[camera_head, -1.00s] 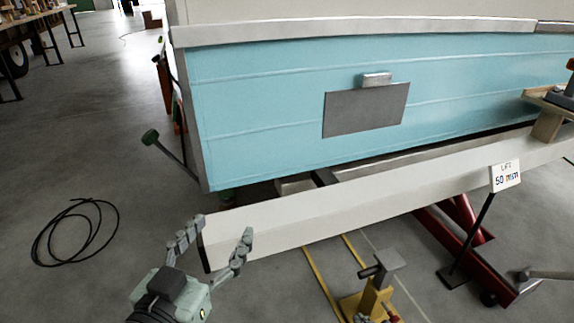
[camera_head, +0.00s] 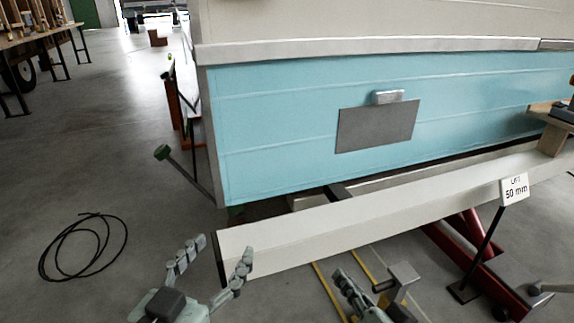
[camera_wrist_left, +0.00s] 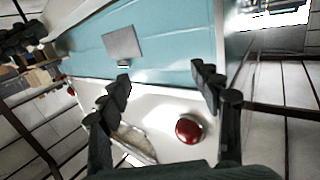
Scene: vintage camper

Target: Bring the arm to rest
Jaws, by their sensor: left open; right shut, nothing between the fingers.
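My left gripper (camera_head: 220,254) is at the lower left of the head view, its two fingers spread and nothing between them. It appears in front of the near end of a long pale beam (camera_head: 300,235); I cannot tell the gap. In the left wrist view the open fingers (camera_wrist_left: 165,88) frame the camper's blue panel and a white surface with a round red light (camera_wrist_left: 188,129). My right gripper (camera_head: 345,282) shows at the bottom edge of the head view, its fingers together and empty. The rest of the right arm is largely out of view.
The blue camper body (camera_head: 270,130) with a grey plate (camera_head: 375,127) fills the middle. A "50 mm" sign (camera_head: 514,189) and red jack (camera_head: 475,255) stand right. A black cable coil (camera_head: 80,245) lies on open floor at left.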

